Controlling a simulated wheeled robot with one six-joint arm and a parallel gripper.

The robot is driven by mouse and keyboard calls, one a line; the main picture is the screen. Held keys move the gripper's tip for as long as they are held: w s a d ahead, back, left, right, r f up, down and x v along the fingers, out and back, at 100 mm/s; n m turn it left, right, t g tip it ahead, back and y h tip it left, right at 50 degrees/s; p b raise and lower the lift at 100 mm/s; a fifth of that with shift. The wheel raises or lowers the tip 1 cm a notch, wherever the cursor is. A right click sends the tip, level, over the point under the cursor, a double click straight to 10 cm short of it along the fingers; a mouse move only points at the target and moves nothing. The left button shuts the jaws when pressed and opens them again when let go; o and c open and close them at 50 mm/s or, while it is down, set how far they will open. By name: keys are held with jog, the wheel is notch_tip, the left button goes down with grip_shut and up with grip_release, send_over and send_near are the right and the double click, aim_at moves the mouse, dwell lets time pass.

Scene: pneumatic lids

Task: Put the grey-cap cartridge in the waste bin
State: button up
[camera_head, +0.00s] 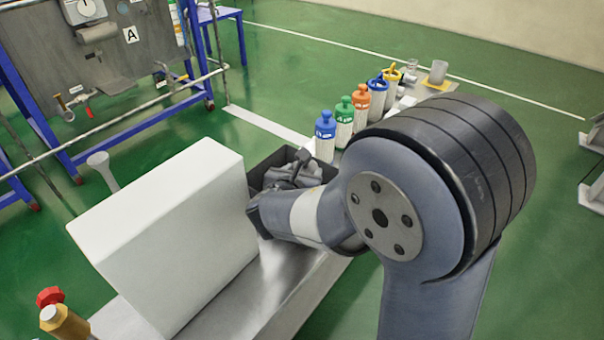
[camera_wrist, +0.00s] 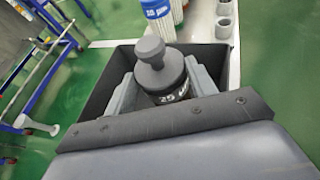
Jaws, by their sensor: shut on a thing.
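The grey-cap cartridge (camera_wrist: 160,72) has a dark grey knobbed cap marked "25 µm" and sits between the fingers of my gripper (camera_wrist: 165,86). The gripper is shut on it. In the wrist view both are within the outline of the open black waste bin (camera_wrist: 107,73); I cannot tell how deep the cartridge is. In the head view the bin (camera_head: 261,164) stands right of a large white box, and my gripper (camera_head: 288,180) is at its opening. The cartridge's lower body is hidden.
The white box (camera_head: 170,230) stands tall close beside my gripper on the metal bench. Behind the bin stand blue (camera_head: 325,135), green (camera_head: 344,121) and orange (camera_head: 361,104) capped cartridges in a row, with blue (camera_head: 377,93) and yellow (camera_head: 393,76) tops beyond.

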jog(key=shift+f, duration=0.15)
jog(key=o, duration=1.6)
jog(key=shift+r, duration=0.25)
jog(key=p+v, duration=0.3)
jog(key=v, duration=0.9)
jog(key=shift+p, duration=0.35)
jog(key=b+x, duration=0.2)
jog(key=x, duration=0.4)
jog(key=b+x, duration=0.2)
jog(key=x, duration=0.4)
jog(key=shift+f, duration=0.3)
jog(key=shift+r+p, duration=0.65)
jog(key=shift+r, duration=0.5)
